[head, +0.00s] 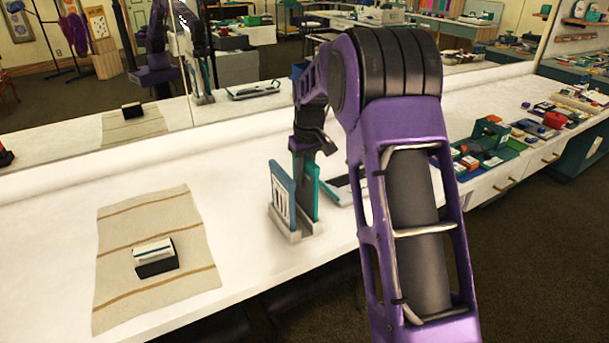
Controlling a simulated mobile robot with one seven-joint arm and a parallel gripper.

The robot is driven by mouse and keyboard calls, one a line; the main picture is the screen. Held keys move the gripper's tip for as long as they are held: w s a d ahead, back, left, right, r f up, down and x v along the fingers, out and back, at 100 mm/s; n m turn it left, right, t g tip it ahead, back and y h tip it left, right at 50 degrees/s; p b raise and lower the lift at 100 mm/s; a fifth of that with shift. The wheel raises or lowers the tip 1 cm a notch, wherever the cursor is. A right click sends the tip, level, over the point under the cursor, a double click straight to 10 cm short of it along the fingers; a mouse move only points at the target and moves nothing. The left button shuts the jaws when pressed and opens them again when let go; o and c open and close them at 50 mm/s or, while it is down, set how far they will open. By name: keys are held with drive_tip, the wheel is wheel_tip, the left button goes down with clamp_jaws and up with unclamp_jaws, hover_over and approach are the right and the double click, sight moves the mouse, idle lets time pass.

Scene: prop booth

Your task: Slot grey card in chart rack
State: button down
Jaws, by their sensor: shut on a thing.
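My gripper (304,147) is over the chart rack, pointing down, and is shut on a narrow dark greyish panel (304,190), which I take for the grey card. The panel stands upright, low at the rack, between a blue card (283,195) and a teal upright piece (314,184). The pale chart rack (292,236) stands on the white counter. The blue card has white stripes on its face. My fingertips and the panel's lower edge are partly hidden, so I cannot tell whether the panel touches the slot floor.
A beige striped cloth (120,280) lies at left, with a black holder (158,268) bearing a white block (152,250). A flat white and teal item (342,191) lies behind the rack, partly hidden by my arm. A mirror runs along the back. The counter (235,215) between cloth and rack is clear.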

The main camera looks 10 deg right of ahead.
drive_tip(key=shift+f, duration=0.15)
drive_tip(key=shift+f+b, duration=0.4)
drive_tip(key=shift+f, duration=0.3)
drive_tip(key=c, duration=0.7)
unclamp_jaws()
drive_tip(key=shift+r+p, duration=2.85)
drive_tip(key=shift+r, duration=0.7)
drive_tip(key=shift+w, duration=0.1)
